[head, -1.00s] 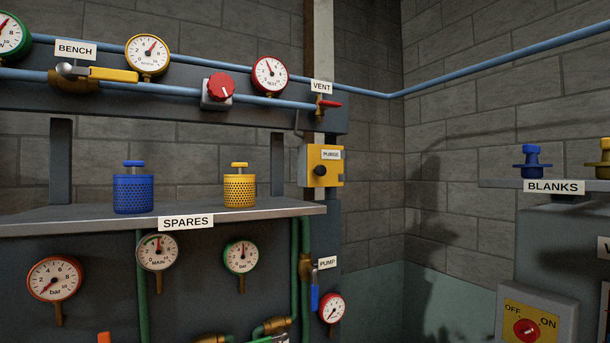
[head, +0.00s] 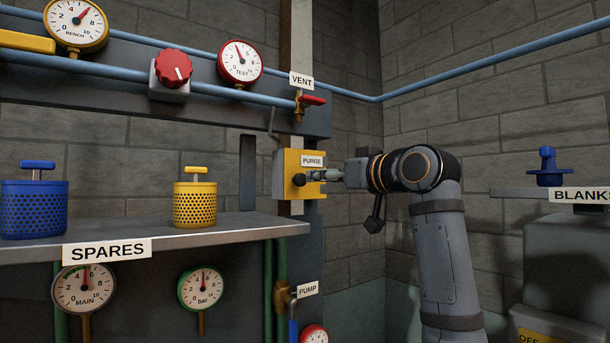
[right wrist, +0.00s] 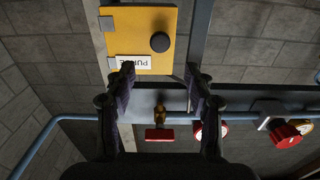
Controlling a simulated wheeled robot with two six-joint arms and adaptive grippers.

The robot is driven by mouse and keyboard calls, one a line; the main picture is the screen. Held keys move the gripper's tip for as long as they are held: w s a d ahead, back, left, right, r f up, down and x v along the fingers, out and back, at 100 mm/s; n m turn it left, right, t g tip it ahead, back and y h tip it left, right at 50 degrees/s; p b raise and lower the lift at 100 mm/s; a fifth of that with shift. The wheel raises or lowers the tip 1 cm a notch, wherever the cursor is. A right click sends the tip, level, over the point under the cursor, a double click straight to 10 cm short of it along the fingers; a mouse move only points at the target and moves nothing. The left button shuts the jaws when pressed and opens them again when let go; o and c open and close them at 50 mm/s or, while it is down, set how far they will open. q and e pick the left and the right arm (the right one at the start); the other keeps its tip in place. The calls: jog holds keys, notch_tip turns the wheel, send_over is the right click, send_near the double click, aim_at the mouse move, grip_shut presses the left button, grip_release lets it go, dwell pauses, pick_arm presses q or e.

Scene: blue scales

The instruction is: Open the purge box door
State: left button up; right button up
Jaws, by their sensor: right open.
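The purge box (head: 292,189) is yellow with a white PURGE label and hangs on the post below the vent valve. Its door looks shut. A round black knob (head: 299,180) sticks out of the door; it also shows in the right wrist view (right wrist: 160,42), where the picture is upside down. Grey hinges sit on the door edge away from the knob. My right gripper (head: 320,175) is open in front of the door. In the right wrist view its two fingers (right wrist: 160,73) are spread, with the knob beyond and between them, apart from both. My left gripper is out of view.
The red-handled vent valve (head: 312,100) and a blue pipe (head: 230,95) are just above the box. The spares shelf (head: 210,236) with a blue canister (head: 34,208) and a yellow canister (head: 195,204) lies left. A blanks shelf stands right.

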aim_at(302, 179)
jog(key=p+x, duration=0.3)
jog(key=x, duration=0.4)
jog(key=shift+w+a, duration=0.25)
jog(key=shift+w+a+p, duration=0.15)
jog(key=shift+w+p, duration=0.2)
jog(key=shift+p, duration=0.05)
jog(key=shift+f, duration=0.1)
jog(key=shift+c, duration=0.2)
jog(key=shift+c, duration=1.2)
grip_shut()
